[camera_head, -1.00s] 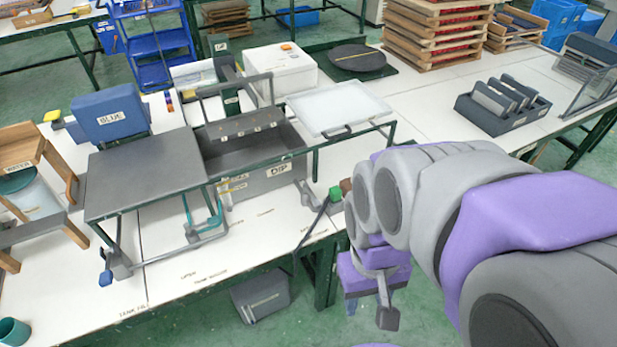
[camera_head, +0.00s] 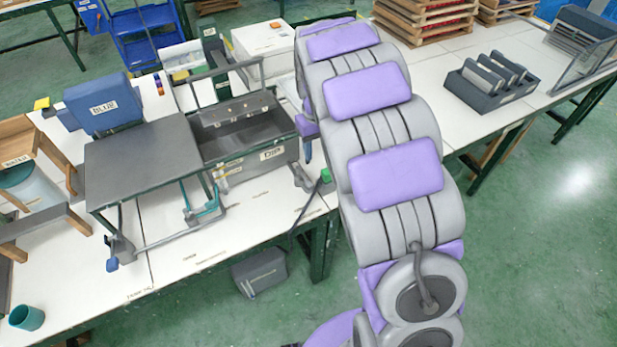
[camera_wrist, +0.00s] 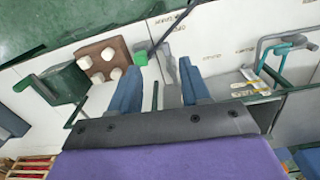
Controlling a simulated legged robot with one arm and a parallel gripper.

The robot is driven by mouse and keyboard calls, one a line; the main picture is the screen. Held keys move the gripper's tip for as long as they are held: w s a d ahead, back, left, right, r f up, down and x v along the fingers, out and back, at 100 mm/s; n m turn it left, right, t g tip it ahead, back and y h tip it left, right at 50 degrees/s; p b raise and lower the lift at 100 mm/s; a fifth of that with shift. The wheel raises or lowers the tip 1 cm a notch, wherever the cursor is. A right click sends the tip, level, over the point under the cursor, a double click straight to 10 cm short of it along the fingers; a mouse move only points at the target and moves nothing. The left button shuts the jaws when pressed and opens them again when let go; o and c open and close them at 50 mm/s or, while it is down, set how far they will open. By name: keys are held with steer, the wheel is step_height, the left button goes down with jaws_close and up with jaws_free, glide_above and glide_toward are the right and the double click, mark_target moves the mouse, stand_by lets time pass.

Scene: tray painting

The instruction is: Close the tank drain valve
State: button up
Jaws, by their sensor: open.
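The grey DIP tank (camera_head: 262,158) stands on the white bench. A grey lever-like fitting (camera_head: 302,178) sits low at its right front corner; I cannot tell for sure that it is the drain valve. A green block (camera_head: 325,175) on a dark hose is just right of it. In the wrist view, the fitting (camera_wrist: 168,64) appears beyond and between the fingertips, apart from them. My gripper (camera_wrist: 160,82) is open, with two blue fingers and nothing between them. In the head view my arm reaches over the bench right of the tank and hides most of the gripper.
In the wrist view, a brown block with white knobs (camera_wrist: 103,58) and a dark green box (camera_wrist: 62,84) lie left of the fingers. A slotted rack (camera_head: 492,85) stands right.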

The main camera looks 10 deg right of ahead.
glide_above(309, 183)
step_height(309, 183, down, 3)
steer(key=n, duration=0.1)
step_height(309, 183, down, 18)
steer(key=b, duration=0.2)
steer(key=shift+r+b, duration=0.2)
steer(key=shift+b, duration=0.15)
jaws_close()
stand_by(0.5)
